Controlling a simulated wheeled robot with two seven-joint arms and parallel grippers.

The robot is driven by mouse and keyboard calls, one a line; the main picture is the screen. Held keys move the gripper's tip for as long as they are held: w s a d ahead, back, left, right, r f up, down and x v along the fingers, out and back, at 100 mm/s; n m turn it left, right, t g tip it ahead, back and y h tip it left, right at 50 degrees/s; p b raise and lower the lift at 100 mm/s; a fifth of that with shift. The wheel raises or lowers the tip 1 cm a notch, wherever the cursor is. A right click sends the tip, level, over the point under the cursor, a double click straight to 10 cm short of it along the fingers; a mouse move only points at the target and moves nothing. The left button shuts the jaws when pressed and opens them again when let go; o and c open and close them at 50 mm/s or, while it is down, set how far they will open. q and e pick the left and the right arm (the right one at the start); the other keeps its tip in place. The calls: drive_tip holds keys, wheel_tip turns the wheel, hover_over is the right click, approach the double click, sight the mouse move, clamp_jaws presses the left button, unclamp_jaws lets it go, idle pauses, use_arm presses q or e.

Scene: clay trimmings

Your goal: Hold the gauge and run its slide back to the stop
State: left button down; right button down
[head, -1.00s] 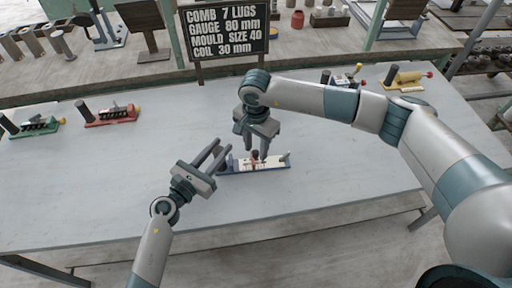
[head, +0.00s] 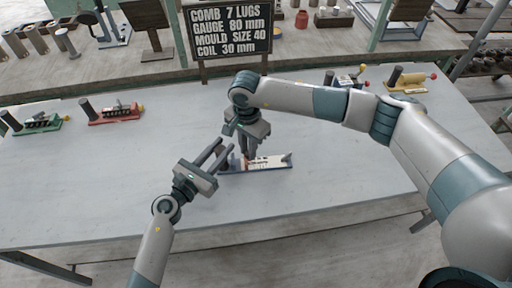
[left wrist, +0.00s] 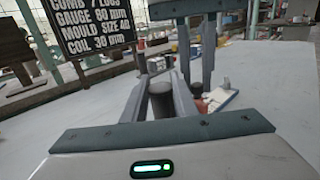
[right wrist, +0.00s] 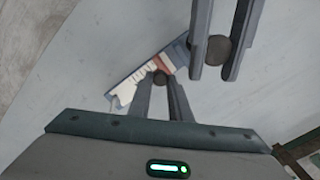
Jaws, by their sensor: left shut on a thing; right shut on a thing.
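The gauge (head: 270,163) lies on the table, a long base with a pale scale and a blue end. My left gripper (head: 223,148) is shut on the dark upright post (left wrist: 162,100) at its left end. The reddish-brown slide (right wrist: 163,63) sits on the base near the blue end (right wrist: 180,50). My right gripper (right wrist: 160,82) is shut on the slide's dark knob (right wrist: 160,77). The fingers hide part of the slide, and I cannot tell whether it touches the stop.
A green device (head: 38,123) and a red one (head: 115,113) stand at the left of the table. A blue one (head: 347,82) and a yellow one (head: 408,82) stand at the back right. A lettered board (head: 230,32) is behind. The table around the gauge is clear.

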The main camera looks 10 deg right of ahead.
use_arm(q)
drive_tip(key=shift+d, duration=0.2)
use_arm(e)
drive_tip(key=shift+s+a, duration=0.1)
drive_tip(key=shift+a, duration=0.05)
drive_tip(key=c, duration=1.6)
unclamp_jaws()
use_arm(q)
drive_tip(key=shift+a, duration=0.1)
use_arm(e)
drive_tip(key=shift+r, duration=0.45)
wheel_tip(320, 180, up, 11)
drive_tip(key=shift+r, duration=0.1)
use_arm(q)
drive_tip(key=c, duration=1.3)
unclamp_jaws()
drive_tip(key=shift+c, duration=0.2)
